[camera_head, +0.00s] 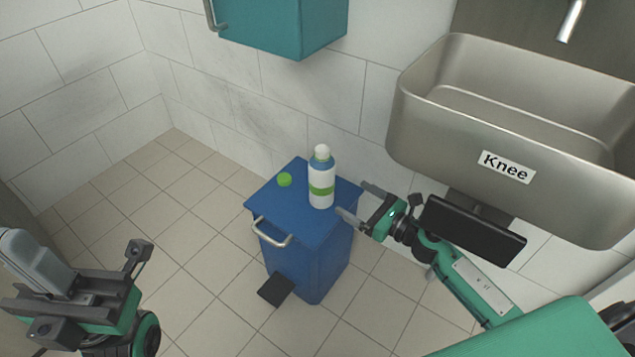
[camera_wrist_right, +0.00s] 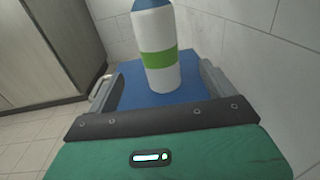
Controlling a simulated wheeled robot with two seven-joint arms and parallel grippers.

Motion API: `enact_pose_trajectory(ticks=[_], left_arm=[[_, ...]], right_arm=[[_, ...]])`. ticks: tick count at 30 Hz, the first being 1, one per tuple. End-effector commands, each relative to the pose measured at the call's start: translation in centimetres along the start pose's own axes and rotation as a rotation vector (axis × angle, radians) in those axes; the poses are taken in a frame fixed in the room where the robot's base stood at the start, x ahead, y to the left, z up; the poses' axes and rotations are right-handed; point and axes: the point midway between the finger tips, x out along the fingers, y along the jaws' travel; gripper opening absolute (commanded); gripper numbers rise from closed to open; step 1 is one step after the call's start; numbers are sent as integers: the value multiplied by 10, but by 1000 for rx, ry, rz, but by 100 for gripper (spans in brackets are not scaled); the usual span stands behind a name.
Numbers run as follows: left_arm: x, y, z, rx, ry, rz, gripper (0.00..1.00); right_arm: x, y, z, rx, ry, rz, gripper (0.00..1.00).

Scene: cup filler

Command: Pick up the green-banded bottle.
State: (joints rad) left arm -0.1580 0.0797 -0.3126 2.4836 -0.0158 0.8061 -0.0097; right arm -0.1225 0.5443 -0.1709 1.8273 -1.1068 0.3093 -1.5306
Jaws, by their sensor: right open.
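The green-banded bottle (camera_head: 321,178) stands upright on the blue bin's lid (camera_head: 275,212) in the head view. It is white with a blue shoulder, a white cap and a green band. My right gripper (camera_head: 354,202) is open just to the right of the bottle, its fingers pointing at it. In the right wrist view the bottle (camera_wrist_right: 159,50) stands ahead, in line with the gap between the two fingers; I cannot tell whether it is between the tips. My left gripper (camera_head: 72,262) is at the lower left, far from the bottle; its jaw state is unclear.
A small green cap (camera_head: 285,180) lies on the lid left of the bottle. The bin has a front handle (camera_head: 272,236) and a black pedal (camera_head: 276,290). A steel sink (camera_head: 425,140) with a "Knee" label overhangs at right. A teal cabinet (camera_head: 275,30) hangs above. The tiled floor at left is clear.

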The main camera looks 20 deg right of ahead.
Motion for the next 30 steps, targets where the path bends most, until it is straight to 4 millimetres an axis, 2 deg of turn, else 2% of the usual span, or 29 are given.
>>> enact_pose_trajectory(ticks=[12,16,23,30], left_arm=[[0,0,1,0,0,0,0],[1,0,1,0,0,0,0],[1,0,1,0,1,0,0],[0,0,1,1,2,0,0]], right_arm=[[61,0,2,2,-1,0,86],[74,0,1,3,0,-1,86],[85,0,2,4,0,-1,86],[113,2,7,2,-1,0,86]])
